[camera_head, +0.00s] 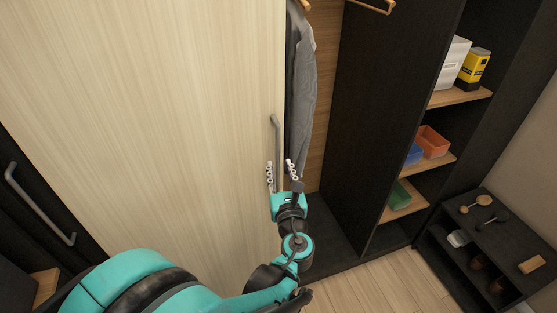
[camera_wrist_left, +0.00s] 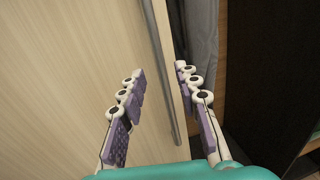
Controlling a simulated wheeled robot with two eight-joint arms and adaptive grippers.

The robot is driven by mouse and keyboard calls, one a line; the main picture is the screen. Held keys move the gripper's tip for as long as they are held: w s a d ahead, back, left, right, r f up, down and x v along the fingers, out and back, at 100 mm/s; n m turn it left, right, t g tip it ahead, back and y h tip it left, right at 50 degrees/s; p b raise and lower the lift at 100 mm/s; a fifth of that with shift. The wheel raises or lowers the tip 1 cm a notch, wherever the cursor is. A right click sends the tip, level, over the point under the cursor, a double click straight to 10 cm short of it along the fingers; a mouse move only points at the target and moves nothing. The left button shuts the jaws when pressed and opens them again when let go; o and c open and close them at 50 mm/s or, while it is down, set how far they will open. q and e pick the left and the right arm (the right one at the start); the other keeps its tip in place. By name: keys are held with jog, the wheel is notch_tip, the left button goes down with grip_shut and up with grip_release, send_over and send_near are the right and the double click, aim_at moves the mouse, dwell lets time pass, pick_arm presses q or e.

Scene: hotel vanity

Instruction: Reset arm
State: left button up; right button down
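My left gripper (camera_head: 281,172) is open in front of a tall pale wood sliding door (camera_head: 140,100), close to the door's right edge. A grey bar handle (camera_head: 276,135) runs upright along that edge. In the left wrist view the same handle (camera_wrist_left: 162,70) passes behind the gap between the open fingers (camera_wrist_left: 158,88). The fingers look apart from the handle, but the exact distance cannot be told. My right gripper is not in view.
Right of the door is an open wardrobe with a hanging grey garment (camera_head: 300,90). Wooden shelves (camera_head: 440,165) hold boxes and bins. A low black rack (camera_head: 500,235) stands at right. Another handle (camera_head: 40,205) is at left. Bare floor (camera_head: 375,280) shows at the bottom.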

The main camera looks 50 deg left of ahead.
pick_arm(q)
jog(key=shift+v, duration=0.95)
jog(key=w+d+f+n+g+h, duration=0.2)
jog(key=d+f+n+h, duration=0.8)
jog(key=n, duration=0.6)
jog(key=s+d+n+h, duration=0.1)
jog(key=d+n+h, duration=0.1)
jog(key=d+n, duration=0.2)
jog(key=s+d+n+g+h, duration=0.1)
jog(key=d+n+h, duration=0.2)
jog(key=d, duration=0.8)
jog(key=shift+s+r+n, duration=0.25)
jog(key=shift+s+n, duration=0.15)
jog(key=shift+n, duration=0.5)
